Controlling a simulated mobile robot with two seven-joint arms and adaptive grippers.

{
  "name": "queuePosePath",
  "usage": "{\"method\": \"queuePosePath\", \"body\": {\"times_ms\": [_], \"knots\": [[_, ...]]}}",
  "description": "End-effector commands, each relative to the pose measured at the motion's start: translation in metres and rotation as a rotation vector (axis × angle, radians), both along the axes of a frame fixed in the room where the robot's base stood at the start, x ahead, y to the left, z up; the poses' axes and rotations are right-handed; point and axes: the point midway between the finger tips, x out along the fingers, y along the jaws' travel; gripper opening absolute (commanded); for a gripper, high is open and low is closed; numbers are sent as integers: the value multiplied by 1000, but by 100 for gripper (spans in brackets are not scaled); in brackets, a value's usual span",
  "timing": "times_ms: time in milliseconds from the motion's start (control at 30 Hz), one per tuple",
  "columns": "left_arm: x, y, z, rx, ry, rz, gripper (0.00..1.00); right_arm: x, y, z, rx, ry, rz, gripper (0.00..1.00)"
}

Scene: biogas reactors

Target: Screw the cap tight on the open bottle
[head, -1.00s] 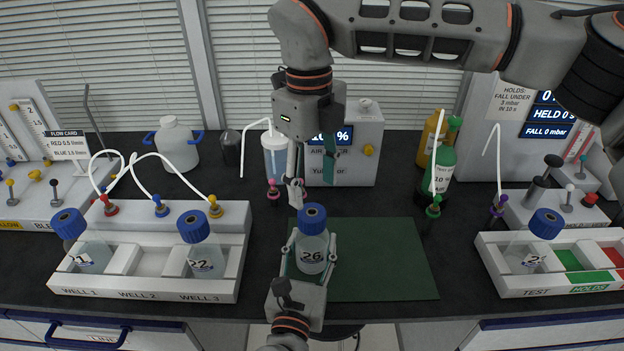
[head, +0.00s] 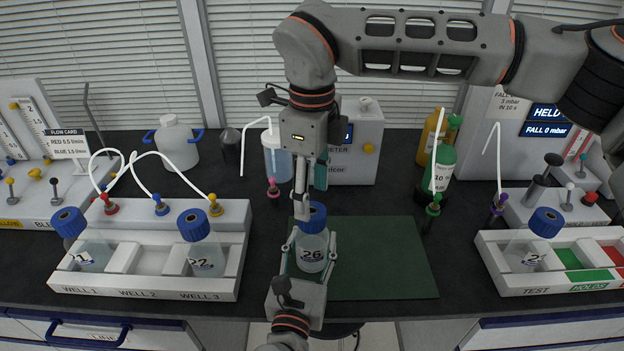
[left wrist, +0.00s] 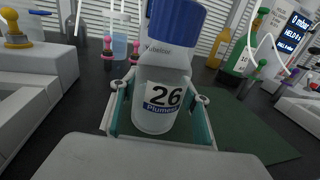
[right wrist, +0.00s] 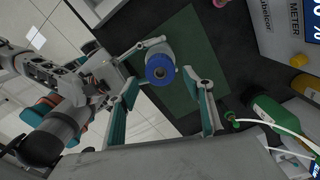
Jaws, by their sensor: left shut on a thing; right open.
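Bottle 26 (head: 311,250) stands upright near the left edge of the green mat (head: 390,265), with a blue cap (head: 312,217) on its top. My left gripper (head: 312,258) is shut around the bottle's body from the front; its fingers also show on both sides of the bottle (left wrist: 160,105) in the left wrist view. My right gripper (head: 303,200) points down just above and around the cap. In the right wrist view its fingers (right wrist: 165,98) are spread wide, and the cap (right wrist: 160,68) lies beyond them, between and apart from both. How tightly the cap sits cannot be told.
A white rack (head: 140,290) with bottles 21 and 22 stands left. A test rack (head: 510,285) with another capped bottle stands right. A wash bottle (head: 277,155), a meter box (head: 355,145) and a green bottle (head: 442,168) stand behind. The mat's right part is clear.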

Motion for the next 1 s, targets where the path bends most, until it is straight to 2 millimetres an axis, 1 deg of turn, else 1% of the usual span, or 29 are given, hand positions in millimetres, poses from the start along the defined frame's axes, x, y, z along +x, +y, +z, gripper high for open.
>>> {"method": "queuePosePath", "body": {"times_ms": [33, 100, 200, 333, 500, 767, 800, 867, 900, 933, 1000], "knots": [[0, 0, 0, 0, 1, 0, 0, 0, 0, -9, 0, 2, 0, 51], [0, 0, 0, 0, 1, 0, 0, 0, 0, -20, 0, 3, 0, 51], [0, 0, 0, 0, 1, 0, 0, -1, 0, -34, 0, 2, 0, 51], [0, 0, 0, 0, 1, 0, 0, 0, 0, -46, -1, 1, -1, 51], [0, 0, 0, 0, 1, 0, 0, 0, 0, -53, 0, -1, -1, 51], [0, 0, 0, 0, 1, 0, 0, 0, 0, -54, 0, -1, -1, 51], [0, 0, 0, 0, 1, 0, 0, 0, 0, -54, 0, -1, -1, 41], [0, 0, 0, 0, 1, 0, 0, 0, 0, -54, 0, -1, -1, 25], [0, 0, 0, 0, 1, 0, 0, 0, 0, -54, 0, -1, -1, 15], [0, 0, 0, 0, 1, 0, 0, 0, 0, -54, 0, -1, -1, 11], [0, 0, 0, 0, 1, 0, 0, 0, 0, -54, 0, -1, -1, 10]]}}
